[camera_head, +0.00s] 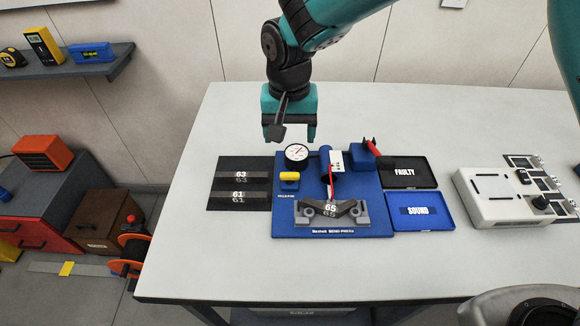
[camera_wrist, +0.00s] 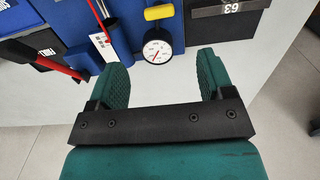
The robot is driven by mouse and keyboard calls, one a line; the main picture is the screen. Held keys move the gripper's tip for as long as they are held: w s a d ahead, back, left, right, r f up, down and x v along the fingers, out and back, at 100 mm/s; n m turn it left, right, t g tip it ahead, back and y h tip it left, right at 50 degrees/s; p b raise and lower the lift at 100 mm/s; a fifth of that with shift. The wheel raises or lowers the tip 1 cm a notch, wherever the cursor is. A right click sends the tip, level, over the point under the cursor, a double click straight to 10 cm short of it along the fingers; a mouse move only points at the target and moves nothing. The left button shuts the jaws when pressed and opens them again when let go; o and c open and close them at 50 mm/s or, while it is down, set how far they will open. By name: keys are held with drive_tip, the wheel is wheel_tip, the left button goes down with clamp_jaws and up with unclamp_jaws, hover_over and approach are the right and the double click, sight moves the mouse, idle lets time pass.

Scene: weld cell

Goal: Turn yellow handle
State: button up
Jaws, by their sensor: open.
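The yellow handle (camera_head: 289,176) sits on a small blue block at the left of the blue press board (camera_head: 280,222), just below the round gauge (camera_head: 297,153). In the wrist view the yellow handle (camera_wrist: 159,12) lies level at the top edge, beyond the gauge (camera_wrist: 157,46). My gripper (camera_head: 290,132) is open and empty, above the back edge of the board and behind the gauge. In the wrist view its two green fingers (camera_wrist: 165,75) are spread apart, with the gauge ahead between them. The fingers are apart from the handle.
A red-handled lever (camera_head: 371,147) and blue cylinder (camera_head: 325,165) stand right of the gauge. A grey V-block marked 65 (camera_head: 331,217) is at the board's front. Dark plates marked 63 and 61 (camera_head: 240,184) lie left; FAULTY (camera_head: 409,172) and SOUND (camera_head: 420,211) trays lie right.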

sight(290, 178)
wheel_tip(290, 178, down, 12)
drive_tip(key=shift+r+p, duration=0.2)
drive_tip(key=shift+p, duration=0.8)
drive_tip(key=c, duration=0.9)
